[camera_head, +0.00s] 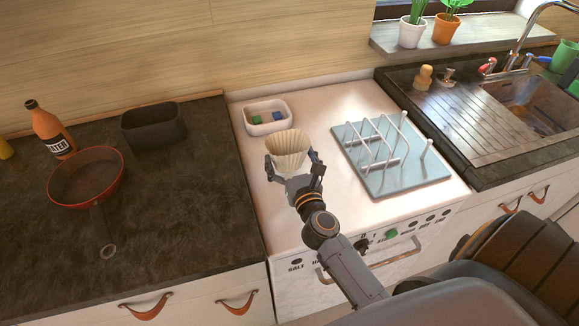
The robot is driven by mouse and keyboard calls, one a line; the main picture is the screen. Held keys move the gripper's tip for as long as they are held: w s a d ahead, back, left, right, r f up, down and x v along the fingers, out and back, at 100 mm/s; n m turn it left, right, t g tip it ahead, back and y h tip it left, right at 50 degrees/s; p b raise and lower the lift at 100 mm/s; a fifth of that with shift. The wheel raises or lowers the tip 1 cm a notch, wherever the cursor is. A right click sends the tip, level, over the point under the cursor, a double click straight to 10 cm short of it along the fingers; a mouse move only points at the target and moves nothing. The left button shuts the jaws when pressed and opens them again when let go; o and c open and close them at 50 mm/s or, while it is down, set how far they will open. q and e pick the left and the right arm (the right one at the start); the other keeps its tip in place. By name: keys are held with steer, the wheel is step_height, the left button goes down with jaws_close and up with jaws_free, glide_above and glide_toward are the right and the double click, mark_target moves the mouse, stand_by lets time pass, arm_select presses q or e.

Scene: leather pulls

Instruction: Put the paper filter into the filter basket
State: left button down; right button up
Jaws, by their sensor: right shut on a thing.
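The paper filter (287,148) is a pale, pleated cup, wide at the top, near the middle of the head view. My right gripper (293,168) is shut on it, with one finger on each side. The filter is upright in front of the white tray, over the white worktop; I cannot tell the height of its base. I cannot make out a filter basket for certain. My left gripper is not in view.
A blue rack with metal bars (407,180) stands right of the gripper. A dark bin (153,135), a red-rimmed pan (88,177) and a bottle (46,125) stand left.

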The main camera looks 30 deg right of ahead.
mark_target(291, 169)
steer(key=f+b, duration=0.2)
steer(key=f, duration=0.1)
steer(key=shift+w+f, duration=0.2)
steer(key=shift+f, duration=0.1)
steer(key=shift+r, duration=0.1)
steer(key=shift+f, duration=0.3)
steer(key=o, duration=0.3)
steer(key=shift+r, duration=0.1)
steer(key=shift+o, duration=0.2)
steer(key=shift+r, duration=0.1)
